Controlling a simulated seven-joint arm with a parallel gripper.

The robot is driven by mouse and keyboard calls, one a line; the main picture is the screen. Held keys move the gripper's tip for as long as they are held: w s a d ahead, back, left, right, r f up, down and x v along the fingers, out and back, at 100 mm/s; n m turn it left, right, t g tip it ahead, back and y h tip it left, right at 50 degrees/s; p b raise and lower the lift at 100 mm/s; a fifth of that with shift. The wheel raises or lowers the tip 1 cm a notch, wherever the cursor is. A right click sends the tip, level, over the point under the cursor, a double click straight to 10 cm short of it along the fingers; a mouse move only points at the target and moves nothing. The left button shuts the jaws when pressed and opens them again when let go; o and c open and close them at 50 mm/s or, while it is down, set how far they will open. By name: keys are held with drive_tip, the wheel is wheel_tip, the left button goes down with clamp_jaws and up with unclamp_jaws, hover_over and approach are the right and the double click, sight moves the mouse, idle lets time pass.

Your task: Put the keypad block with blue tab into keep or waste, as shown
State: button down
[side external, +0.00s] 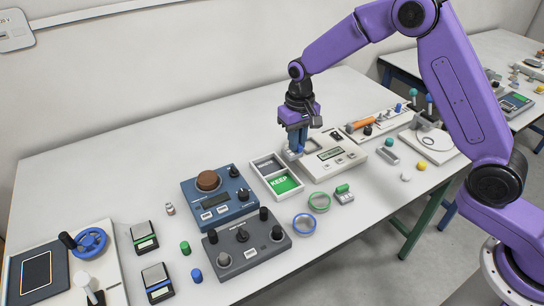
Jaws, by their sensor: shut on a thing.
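My gripper (296,150) points down and is shut on a small light-grey piece, taken as the keypad block with blue tab (292,156). The fingers hide most of it, and its keys and tab cannot be made out. It is at the right edge of a white two-part tray (293,194), beside the device with a display. The tray's near compartment has a green panel marked KEEP (284,183). The far compartment (266,164) is grey, with no readable label. Whether the block touches anything below cannot be told.
A white device with a display (331,154) stands right of the tray. A blue device (217,197) and a grey knob box (246,243) stand left. The table's back left is clear.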

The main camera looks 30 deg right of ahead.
drive_tip(key=w+f, duration=0.2)
drive_tip(key=w+a+f, duration=0.1)
drive_tip(key=w+f, duration=0.2)
drive_tip(key=w+a+f, duration=0.1)
drive_tip(key=w+f, duration=0.1)
drive_tip(key=w, duration=0.1)
drive_tip(key=shift+w+a+f, duration=0.2)
drive_tip(key=shift+w+f, duration=0.15)
drive_tip(key=shift+f, duration=1.5)
drive_tip(key=shift+f, duration=0.1)
drive_tip(key=c, duration=1.1)
unclamp_jaws()
drive_tip(key=shift+c, duration=0.2)
